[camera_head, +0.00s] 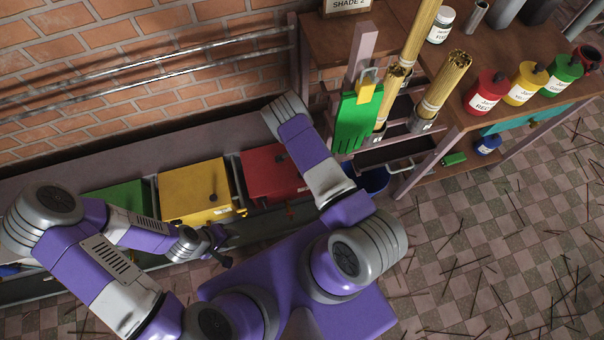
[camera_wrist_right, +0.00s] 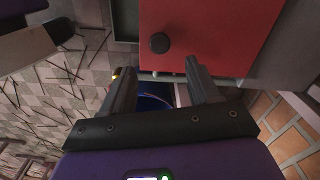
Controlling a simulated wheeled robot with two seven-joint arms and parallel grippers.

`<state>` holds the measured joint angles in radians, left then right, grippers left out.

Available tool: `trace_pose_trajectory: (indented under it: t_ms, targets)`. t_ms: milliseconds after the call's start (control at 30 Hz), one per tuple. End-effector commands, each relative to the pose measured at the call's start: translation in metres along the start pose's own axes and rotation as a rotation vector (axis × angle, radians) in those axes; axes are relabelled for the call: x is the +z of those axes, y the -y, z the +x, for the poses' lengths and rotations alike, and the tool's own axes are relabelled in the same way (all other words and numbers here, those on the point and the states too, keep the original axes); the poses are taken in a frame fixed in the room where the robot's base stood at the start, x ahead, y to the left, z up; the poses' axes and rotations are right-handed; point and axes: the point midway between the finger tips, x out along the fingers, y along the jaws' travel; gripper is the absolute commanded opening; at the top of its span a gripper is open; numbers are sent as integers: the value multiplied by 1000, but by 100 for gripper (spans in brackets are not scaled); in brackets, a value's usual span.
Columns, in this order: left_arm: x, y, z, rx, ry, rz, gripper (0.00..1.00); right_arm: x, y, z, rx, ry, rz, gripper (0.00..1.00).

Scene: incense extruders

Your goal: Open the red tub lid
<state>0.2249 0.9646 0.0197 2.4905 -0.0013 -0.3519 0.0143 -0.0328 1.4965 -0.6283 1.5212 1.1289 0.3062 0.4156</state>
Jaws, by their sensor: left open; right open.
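The red tub lid (camera_head: 262,172) lies closed on its tub in the row against the brick wall; my right arm covers its right part in the head view. In the right wrist view the red lid (camera_wrist_right: 215,35) fills the upper middle, and its dark round knob (camera_wrist_right: 159,43) is just beyond the fingertips. My right gripper (camera_wrist_right: 158,72) is open and empty, apart from the knob, near the lid's edge; it is hidden in the head view. My left gripper (camera_head: 223,252) is open in front of the yellow lid (camera_head: 190,185), holding nothing that I can see.
A green lid (camera_head: 118,197) is left of the yellow one. Thin sticks litter the open tiled floor (camera_head: 500,240) at right.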

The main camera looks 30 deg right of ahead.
Motion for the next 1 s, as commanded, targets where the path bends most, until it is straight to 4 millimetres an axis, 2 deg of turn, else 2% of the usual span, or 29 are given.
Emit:
trace_pose_trajectory:
  t_ms: [400, 567, 833, 867, 1000]
  targets:
    - [-1, 9, 25, 0, 0, 0, 43, 0, 0, 62, 0, 0, 0, 61]
    - [-1, 11, 29, 0, 0, 0, 43, 0, 0, 72, -1, 0, 1, 61]
    - [-1, 11, 28, 0, 0, 0, 43, 0, 0, 73, -1, 0, 1, 61]
    - [-1, 11, 28, 0, 0, 0, 43, 0, 0, 73, -1, 0, 1, 59]
    - [-1, 11, 28, 0, 0, 0, 43, 0, 0, 73, -1, 0, 1, 38]
